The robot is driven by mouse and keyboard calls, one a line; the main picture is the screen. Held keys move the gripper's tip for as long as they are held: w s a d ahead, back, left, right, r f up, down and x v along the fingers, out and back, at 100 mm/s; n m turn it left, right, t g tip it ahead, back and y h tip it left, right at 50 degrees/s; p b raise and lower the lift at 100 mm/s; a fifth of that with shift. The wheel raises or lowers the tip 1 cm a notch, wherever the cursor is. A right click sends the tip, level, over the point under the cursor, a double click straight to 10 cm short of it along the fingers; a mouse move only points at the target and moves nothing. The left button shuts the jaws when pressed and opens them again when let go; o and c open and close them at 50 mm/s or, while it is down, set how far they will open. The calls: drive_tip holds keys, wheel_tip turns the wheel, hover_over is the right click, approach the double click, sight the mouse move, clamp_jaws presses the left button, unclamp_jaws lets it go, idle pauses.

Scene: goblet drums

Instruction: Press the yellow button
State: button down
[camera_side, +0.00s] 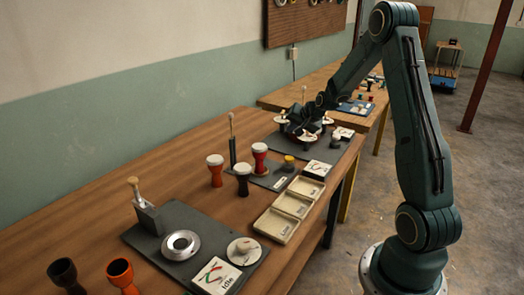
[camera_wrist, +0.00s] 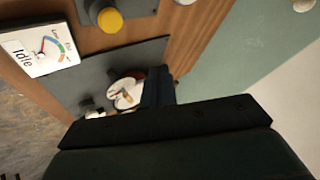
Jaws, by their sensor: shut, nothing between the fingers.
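The yellow button (camera_side: 289,159) sits on a dark base on the middle grey mat, just left of a white gauge card (camera_side: 317,169). In the wrist view the yellow button (camera_wrist: 110,20) is a round yellow cap at the top, and the card (camera_wrist: 38,48) beside it reads "Idle". My gripper (camera_side: 306,137) is beyond the button, over or near the far dark mat with white discs; its exact height is unclear. It is apart from the button. In the wrist view its dark fingers (camera_wrist: 158,86) are together, with nothing visible between them.
Several goblet drums, such as an orange one (camera_side: 215,172), stand left of the button. Pale trays (camera_side: 282,225) lie nearer the camera. A near mat (camera_side: 150,236) carries a metal ring and a second Idle card.

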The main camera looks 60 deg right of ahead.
sight(288, 157)
drive_tip(key=shift+f, duration=4.4)
drive_tip(key=shift+f, duration=1.45)
idle(0.9)
drive_tip(key=shift+r, duration=1.45)
